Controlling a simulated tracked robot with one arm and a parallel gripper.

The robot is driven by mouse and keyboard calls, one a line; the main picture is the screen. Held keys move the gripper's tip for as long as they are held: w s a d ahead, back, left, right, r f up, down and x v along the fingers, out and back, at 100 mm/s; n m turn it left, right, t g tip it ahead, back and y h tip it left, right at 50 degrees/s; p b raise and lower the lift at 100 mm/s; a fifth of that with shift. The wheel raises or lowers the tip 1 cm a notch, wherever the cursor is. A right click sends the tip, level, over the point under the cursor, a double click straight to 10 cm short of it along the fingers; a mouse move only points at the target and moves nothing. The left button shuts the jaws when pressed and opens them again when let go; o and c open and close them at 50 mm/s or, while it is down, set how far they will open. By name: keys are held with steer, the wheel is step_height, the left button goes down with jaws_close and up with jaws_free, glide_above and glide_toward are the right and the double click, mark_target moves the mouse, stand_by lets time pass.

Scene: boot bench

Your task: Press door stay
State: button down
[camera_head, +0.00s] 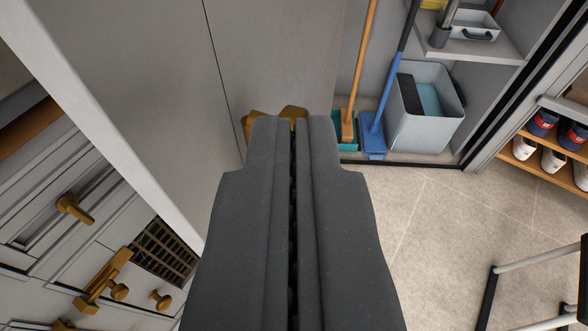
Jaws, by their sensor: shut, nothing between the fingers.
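My gripper (293,122) is shut, with its two dark grey fingers side by side and nothing between them. A brass piece (292,112) shows just beyond and partly behind the fingertips, low by the pale cabinet panel (278,50). It may be the door stay, but most of it is hidden by the fingers. I cannot tell whether the fingertips touch it.
An open closet at the upper right holds a grey bin (428,122), an orange-handled broom (366,55) and a blue broom (374,135). Shoes (553,160) stand on a rack at right. A cabinet with brass handles (75,208) is at left. Tiled floor (440,225) is clear at centre right.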

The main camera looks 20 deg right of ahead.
steer(key=w+d+f, duration=0.1)
steer(key=w+f, duration=0.3)
steer(key=shift+w+d+f+b, duration=0.25)
steer(key=shift+d+b, duration=0.15)
steer(key=shift+b, duration=0.05)
